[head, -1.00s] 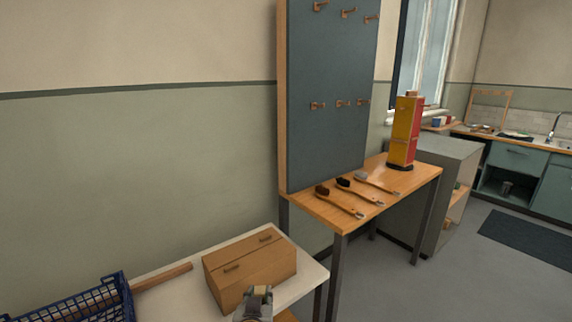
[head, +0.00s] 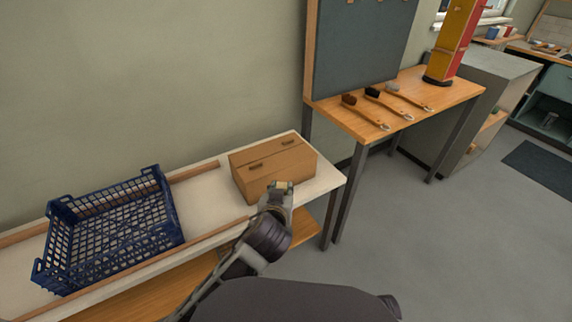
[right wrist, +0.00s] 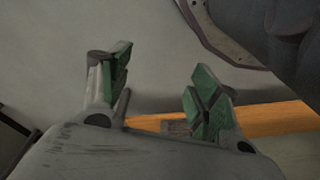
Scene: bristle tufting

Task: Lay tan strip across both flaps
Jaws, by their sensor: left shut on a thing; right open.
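The cardboard box (head: 272,168) sits on the right end of the white bench, its top flaps lying flat with a seam between them. A small tan piece (head: 281,185) shows at the tip of my left gripper (head: 279,190), which is shut on it at the box's near side. Whether the tan strip touches the box is not clear. My right gripper (right wrist: 160,95) is open and empty in the right wrist view, with green pads apart; it does not show in the head view.
A blue crate (head: 115,232) stands on the white bench (head: 212,207), left of the box. Wooden rails edge the bench, with a lower wooden shelf (head: 300,232) below. A wooden table (head: 437,108) at right holds several brushes and a red-yellow tower (head: 453,40). Grey floor is clear.

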